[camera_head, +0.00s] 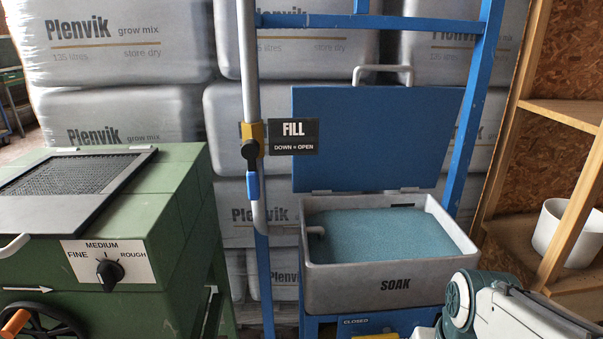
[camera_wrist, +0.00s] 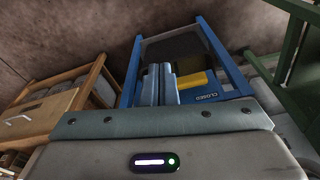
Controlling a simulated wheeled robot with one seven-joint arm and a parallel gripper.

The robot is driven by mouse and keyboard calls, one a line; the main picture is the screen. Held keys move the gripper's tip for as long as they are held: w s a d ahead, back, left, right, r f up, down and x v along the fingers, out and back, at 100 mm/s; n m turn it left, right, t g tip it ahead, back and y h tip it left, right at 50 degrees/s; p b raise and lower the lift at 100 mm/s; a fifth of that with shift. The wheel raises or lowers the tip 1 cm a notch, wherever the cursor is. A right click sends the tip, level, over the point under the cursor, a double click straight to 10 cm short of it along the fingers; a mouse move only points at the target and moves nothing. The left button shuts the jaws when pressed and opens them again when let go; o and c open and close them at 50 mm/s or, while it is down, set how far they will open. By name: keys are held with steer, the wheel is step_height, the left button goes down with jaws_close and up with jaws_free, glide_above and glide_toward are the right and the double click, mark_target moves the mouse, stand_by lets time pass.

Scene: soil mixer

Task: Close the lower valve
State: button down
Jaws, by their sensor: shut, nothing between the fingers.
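The lower valve is cut off at the bottom of the head view, under the SOAK tank; a yellow part (camera_head: 376,337) shows there below a CLOSED label (camera_head: 355,321). The wrist view shows a yellow part (camera_wrist: 193,79) and a CLOSED label (camera_wrist: 208,97) just right of my fingers. My gripper (camera_wrist: 159,72) is shut and empty, its fingers side by side in front of the blue frame. I cannot tell whether they touch the yellow part or how the valve lever is turned. My gripper is outside the head view; only my arm shows at lower right.
The SOAK tank (camera_head: 390,291) holds blue-green liquid under a raised blue lid (camera_head: 375,135). The FILL valve (camera_head: 251,150) has its blue handle pointing down. A green machine (camera_head: 130,215) stands left. Wooden shelving (camera_head: 565,112) with a white pot (camera_head: 565,235) stands right.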

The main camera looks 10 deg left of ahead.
mark_target(252, 171)
steer(key=w+a+r+n+y+p, duration=0.1)
steer(key=w+a+r+p, duration=0.4)
steer(key=r, duration=0.5)
steer(key=w+a+r+n+t+y+p, duration=0.1)
steer(key=w+a+r+y+p, duration=0.2)
steer(key=w+a+r+p, duration=0.3)
steer(key=w+a+r+n+y+p, duration=0.2)
steer(key=w+a+r+p, duration=0.4)
steer(key=a+r+p, duration=0.4)
step_height(252, 171, up, 5)
steer(key=shift+f+t+y+p, duration=0.1)
steer(key=shift+t+y+p, duration=0.25)
steer(key=shift+p, duration=0.65)
steer(key=shift+f, duration=0.1)
steer(key=w+a+f+p, duration=0.1)
steer(key=a+f+p, duration=0.2)
steer(key=a+f, duration=0.4)
steer(key=shift+w+a+f, duration=0.35)
steer(key=shift+a+f, duration=0.05)
steer(key=shift+a, duration=0.75)
steer(key=shift+f+b, duration=0.3)
steer(key=shift+b, duration=0.45)
